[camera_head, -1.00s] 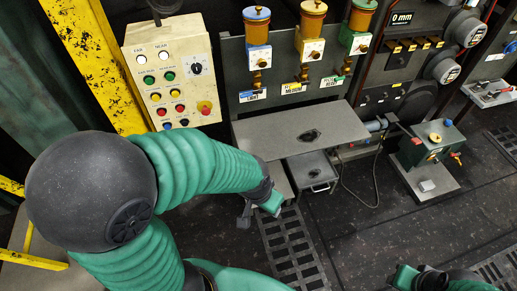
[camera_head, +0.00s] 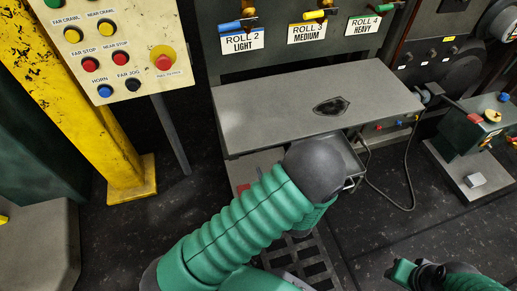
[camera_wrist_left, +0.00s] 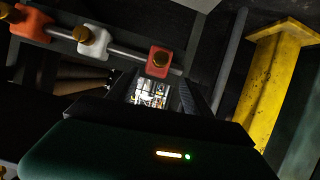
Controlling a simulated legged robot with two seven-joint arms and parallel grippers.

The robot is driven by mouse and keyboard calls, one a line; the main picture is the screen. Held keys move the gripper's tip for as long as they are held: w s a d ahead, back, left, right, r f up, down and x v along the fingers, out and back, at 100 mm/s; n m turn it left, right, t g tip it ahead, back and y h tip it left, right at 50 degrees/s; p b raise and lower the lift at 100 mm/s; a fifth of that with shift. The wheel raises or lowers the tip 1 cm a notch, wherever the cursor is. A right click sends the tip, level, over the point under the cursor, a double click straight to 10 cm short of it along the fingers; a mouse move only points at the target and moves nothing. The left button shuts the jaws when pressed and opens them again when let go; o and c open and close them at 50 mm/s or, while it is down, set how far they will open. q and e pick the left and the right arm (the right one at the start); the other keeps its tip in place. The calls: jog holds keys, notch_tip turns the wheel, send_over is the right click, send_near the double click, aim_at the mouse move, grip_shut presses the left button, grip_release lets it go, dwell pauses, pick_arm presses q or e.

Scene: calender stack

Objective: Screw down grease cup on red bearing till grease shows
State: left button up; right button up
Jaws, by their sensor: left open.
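A white block (camera_wrist_left: 90,40) and an orange-red block (camera_wrist_left: 32,20), both with brass caps, are farther left along the same rod. My left gripper is open, its dark fingers apart and clear of the red block. No grease can be made out. In the head view my arm hides the left fingers. My right gripper (camera_head: 425,275) is at the lower right; its fingers are unclear.
A grey table (camera_head: 300,105) with a dark item on top stands above my left forearm. A button panel (camera_head: 115,45) and a yellow post (camera_head: 115,130) are at the left. A green box (camera_head: 470,135) on a plate stands at the right, with a cable on the floor nearby.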

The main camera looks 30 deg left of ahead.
pick_arm(q)
jog(key=b+x, duration=0.8)
jog(key=x, duration=0.7)
jog(key=shift+w+a+f, duration=0.15)
jog(key=shift+a, duration=0.2)
jog(key=shift+w+a, duration=0.3)
jog(key=shift+w, duration=0.05)
jog(key=shift+c, duration=0.5)
grip_shut()
